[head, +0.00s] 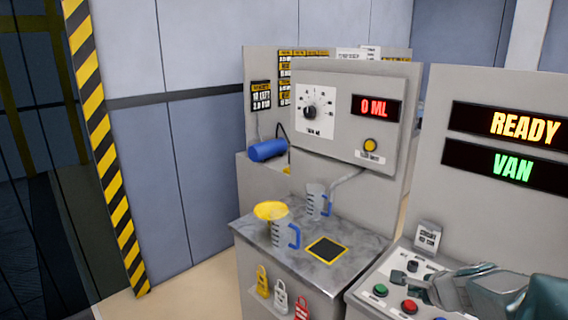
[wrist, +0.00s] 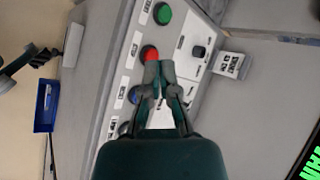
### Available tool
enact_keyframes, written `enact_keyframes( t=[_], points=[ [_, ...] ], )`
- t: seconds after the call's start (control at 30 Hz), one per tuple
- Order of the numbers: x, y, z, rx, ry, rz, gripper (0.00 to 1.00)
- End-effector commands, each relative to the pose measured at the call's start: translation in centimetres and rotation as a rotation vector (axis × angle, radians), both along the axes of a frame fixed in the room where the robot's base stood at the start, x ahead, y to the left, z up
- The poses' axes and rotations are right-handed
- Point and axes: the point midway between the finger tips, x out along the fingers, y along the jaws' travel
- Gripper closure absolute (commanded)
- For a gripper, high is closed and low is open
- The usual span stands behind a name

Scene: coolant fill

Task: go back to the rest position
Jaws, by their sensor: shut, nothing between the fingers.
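My gripper (wrist: 158,75) is shut and empty in the wrist view, above the sloped button panel (wrist: 118,45). A red button (wrist: 150,52) lies just beyond its fingertips, and a green button (wrist: 162,13) is farther up. In the head view my gripper (head: 415,288) shows at the lower right, over the same panel, close to the red button (head: 409,306); I cannot tell whether they touch. The green button (head: 381,290) is to its left. Part of the panel is hidden behind my gripper and arm.
The coolant bench (head: 345,245) holds measuring jugs (head: 281,233), a yellow funnel (head: 269,210) and a black pad (head: 326,250). Its display (head: 375,108) reads 0 ML. A striped post (head: 100,130) stands left.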

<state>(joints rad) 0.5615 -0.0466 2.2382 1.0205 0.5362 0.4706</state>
Motion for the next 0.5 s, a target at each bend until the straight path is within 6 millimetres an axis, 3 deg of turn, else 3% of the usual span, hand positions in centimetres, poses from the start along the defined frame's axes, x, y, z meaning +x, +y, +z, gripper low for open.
enact_keyframes(
  t=[0.03,0.2,0.33,0.5],
  points=[
    [-0.8,2.9,1.2,-0.077,-0.001,0.131,1.0],
    [-4.7,9.9,3.2,-0.339,0.019,0.546,1.0],
    [-8.6,13.6,4.1,-0.551,0.034,0.838,1.0],
    [-13.9,16.1,4.6,-0.839,0.062,1.184,1.0]
  ],
)
